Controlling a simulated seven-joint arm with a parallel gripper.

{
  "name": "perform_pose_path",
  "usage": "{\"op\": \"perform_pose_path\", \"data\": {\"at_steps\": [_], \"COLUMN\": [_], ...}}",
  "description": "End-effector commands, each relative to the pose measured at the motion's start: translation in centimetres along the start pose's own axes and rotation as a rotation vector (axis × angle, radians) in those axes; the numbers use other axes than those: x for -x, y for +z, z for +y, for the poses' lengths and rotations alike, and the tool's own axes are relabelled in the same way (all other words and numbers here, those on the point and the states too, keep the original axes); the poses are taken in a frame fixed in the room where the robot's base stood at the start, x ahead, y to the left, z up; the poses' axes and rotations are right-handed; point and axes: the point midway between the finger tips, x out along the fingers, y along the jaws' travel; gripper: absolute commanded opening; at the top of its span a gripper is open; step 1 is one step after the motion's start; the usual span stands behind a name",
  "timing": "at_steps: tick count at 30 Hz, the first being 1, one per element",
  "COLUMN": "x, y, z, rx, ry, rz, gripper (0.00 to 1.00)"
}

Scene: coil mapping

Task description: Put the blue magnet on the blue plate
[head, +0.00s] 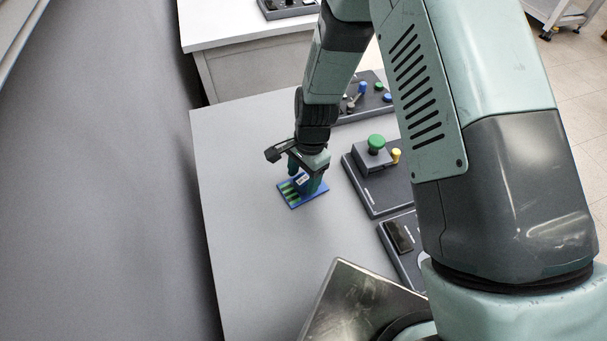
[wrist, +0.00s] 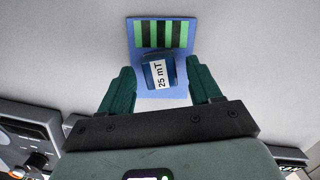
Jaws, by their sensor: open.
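The blue magnet (wrist: 155,72) carries a white label reading "25 mT" and sits on the blue plate (wrist: 180,93), near the plate's middle. The plate has a patch of green and black stripes at its far end in the wrist view. In the head view the blue plate (head: 292,203) lies flat on the grey table, and the magnet (head: 302,180) is partly hidden by my gripper (head: 305,182). In the wrist view my gripper (wrist: 162,88) is open, its two green fingers on either side of the magnet, with gaps between fingers and magnet.
To the right in the head view stand a dark box with a green knob and yellow knob (head: 376,150), a device with a dark screen (head: 399,236), and a panel with blue knobs (head: 365,92). The table (head: 245,250) is clear left and in front of the plate.

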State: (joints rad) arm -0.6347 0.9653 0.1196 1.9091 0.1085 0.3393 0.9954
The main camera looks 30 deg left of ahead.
Motion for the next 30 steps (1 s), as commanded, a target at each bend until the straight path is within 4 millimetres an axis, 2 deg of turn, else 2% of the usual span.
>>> {"op": "perform_pose_path", "data": {"at_steps": [5,12,18,23,30], "x": [2.4,7.7,10.9,12.0,12.2], "y": [-0.1,-0.1,0.0,0.0,0.0], "z": [-0.1,-0.1,-0.1,0.0,0.0], "rx": [0.0,-0.001,-0.001,0.0,0.0], "ry": [-0.005,-0.005,-0.003,-0.001,-0.001], "rz": [0.003,0.004,0.001,0.0,0.0], "gripper": [0.63,0.63,0.63,0.63,0.63]}}
